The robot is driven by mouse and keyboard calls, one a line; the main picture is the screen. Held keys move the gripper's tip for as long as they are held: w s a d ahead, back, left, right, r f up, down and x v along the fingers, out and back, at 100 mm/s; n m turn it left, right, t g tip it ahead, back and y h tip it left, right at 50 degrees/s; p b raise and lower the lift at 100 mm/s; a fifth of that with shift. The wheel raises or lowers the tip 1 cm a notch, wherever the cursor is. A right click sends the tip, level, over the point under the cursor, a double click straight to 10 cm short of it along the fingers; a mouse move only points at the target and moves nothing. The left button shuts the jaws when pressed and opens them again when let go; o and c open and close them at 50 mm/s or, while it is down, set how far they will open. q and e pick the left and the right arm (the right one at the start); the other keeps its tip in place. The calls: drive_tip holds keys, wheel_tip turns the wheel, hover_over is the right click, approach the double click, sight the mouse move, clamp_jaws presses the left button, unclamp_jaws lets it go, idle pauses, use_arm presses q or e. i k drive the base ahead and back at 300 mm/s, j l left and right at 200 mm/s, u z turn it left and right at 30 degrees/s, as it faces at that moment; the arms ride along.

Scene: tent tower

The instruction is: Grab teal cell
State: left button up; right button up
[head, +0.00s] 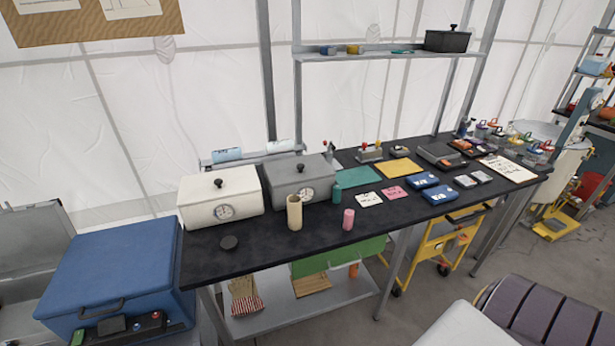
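A small upright teal cylinder (337,193), the teal cell by its colour, stands on the black workbench (265,262). It is just right of the grey box with a dial (300,179) and close to its side; I cannot tell if they touch. A pink cylinder (348,219) of similar shape stands nearer the front edge. A taller tan tube (295,213) stands to the left of it. Neither of my grippers shows in the head view.
A white box with a dial (221,197) stands left of the grey one. A black disc (229,242) lies in front. A teal mat (357,176), pink card (394,192) and blue packs (440,194) lie to the right. The front strip between disc and tube is clear.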

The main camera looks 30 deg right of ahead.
sight(337, 188)
drive_tip(key=z, duration=1.35)
